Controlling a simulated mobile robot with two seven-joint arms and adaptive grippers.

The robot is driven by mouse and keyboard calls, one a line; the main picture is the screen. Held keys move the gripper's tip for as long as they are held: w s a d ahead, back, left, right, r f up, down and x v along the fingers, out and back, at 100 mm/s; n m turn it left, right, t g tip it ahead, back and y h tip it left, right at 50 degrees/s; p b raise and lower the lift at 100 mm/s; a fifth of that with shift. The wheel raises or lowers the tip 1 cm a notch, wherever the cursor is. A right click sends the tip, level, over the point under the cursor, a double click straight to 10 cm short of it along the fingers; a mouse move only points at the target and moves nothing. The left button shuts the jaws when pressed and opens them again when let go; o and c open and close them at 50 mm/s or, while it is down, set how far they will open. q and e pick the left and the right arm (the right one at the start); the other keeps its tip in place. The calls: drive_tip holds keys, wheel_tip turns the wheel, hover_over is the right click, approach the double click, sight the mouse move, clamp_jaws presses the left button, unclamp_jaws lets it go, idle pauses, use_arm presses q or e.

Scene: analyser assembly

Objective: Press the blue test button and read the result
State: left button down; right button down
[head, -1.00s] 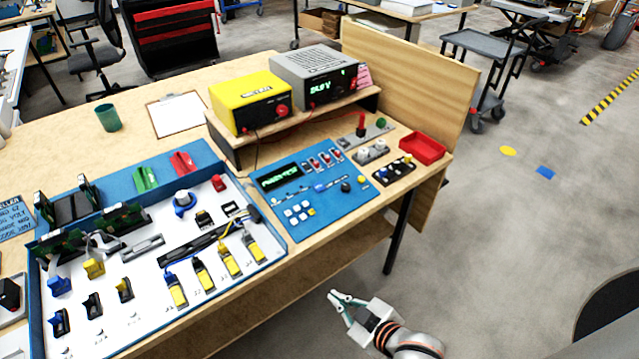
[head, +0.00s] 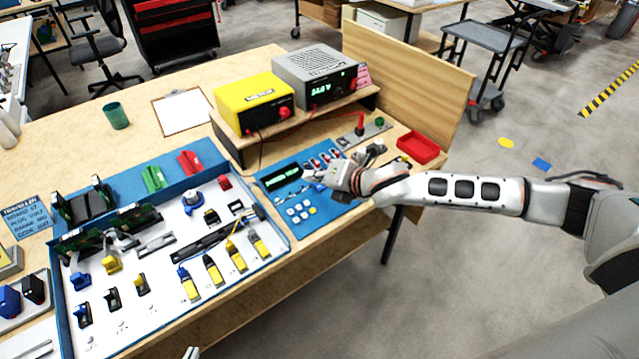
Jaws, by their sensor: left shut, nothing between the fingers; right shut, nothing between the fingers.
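The blue control panel (head: 335,208) lies on the bench below the power supplies. Its dark display (head: 282,177) shows green text too small to read. A small blue button (head: 320,187) sits on the panel right of the display, close to my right gripper and partly hidden by it. My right gripper (head: 311,175) is shut and empty, its fingertips over the panel beside the display; I cannot tell whether they touch anything. My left gripper (head: 191,352) shows only a tip at the bottom edge, shut and empty.
Red switches (head: 322,160) stand behind my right gripper. A yellow supply (head: 254,103) and a grey supply (head: 315,75) stand on a shelf. A red tray (head: 418,147) is at right. The white board (head: 150,290) fills the left.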

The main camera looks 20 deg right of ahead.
sight(319, 186)
use_arm(q)
drive_tip(key=shift+a, duration=0.2)
use_arm(e)
drive_tip(key=w+d+r+n, duration=0.1)
drive_tip(key=w+d, duration=0.2)
drive_tip(key=d, duration=0.2)
drive_tip(key=shift+r+h, duration=0.35)
drive_tip(key=shift+h, duration=0.05)
use_arm(q)
drive_tip(key=shift+a, duration=0.1)
